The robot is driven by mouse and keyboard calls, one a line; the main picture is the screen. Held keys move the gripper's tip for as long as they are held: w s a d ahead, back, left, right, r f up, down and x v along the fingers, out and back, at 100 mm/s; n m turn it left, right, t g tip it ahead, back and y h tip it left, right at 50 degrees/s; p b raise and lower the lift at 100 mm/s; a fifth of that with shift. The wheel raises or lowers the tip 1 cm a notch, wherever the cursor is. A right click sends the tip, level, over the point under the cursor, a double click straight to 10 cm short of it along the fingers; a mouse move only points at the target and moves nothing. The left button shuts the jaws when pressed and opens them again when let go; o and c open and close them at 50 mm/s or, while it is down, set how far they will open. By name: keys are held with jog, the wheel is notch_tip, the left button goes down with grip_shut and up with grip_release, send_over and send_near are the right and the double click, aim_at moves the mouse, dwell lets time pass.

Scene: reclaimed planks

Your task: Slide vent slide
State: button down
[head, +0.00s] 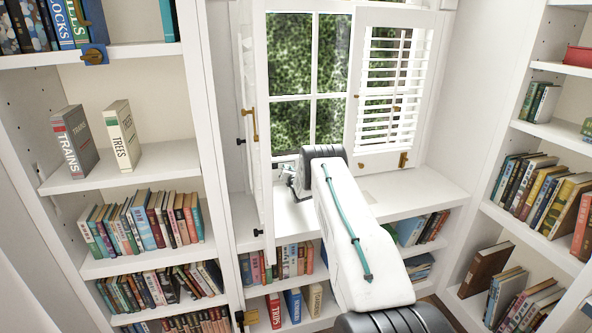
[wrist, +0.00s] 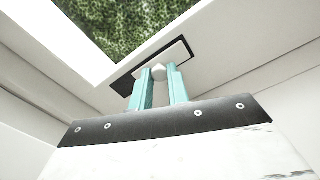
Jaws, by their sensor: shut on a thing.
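The vent slide shows in the wrist view as a pale plate (wrist: 178,53) over a dark slot (wrist: 123,86) on the white window frame. A small pale knob (wrist: 159,72) stands out from it. My gripper's two teal fingers (wrist: 160,83) are on either side of this knob and shut on it. In the head view my gripper (head: 292,173) is at the bottom of the window, just above the sill. My arm and the gripper hide most of the vent slide there.
A window panel with brass handle (head: 255,125) stands swung open at left. A louvred shutter (head: 392,85) covers the window's right side. The white sill (head: 400,190) is mostly clear. Bookshelves (head: 140,165) stand on both sides, with books below the sill.

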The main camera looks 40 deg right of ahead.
jog(key=c, duration=1.3)
grip_release()
jog(key=shift+s+d, duration=0.2)
jog(key=shift+d, duration=0.15)
jog(key=shift+c, duration=0.2)
jog(key=shift+a, duration=0.2)
jog(key=shift+v, duration=3.8)
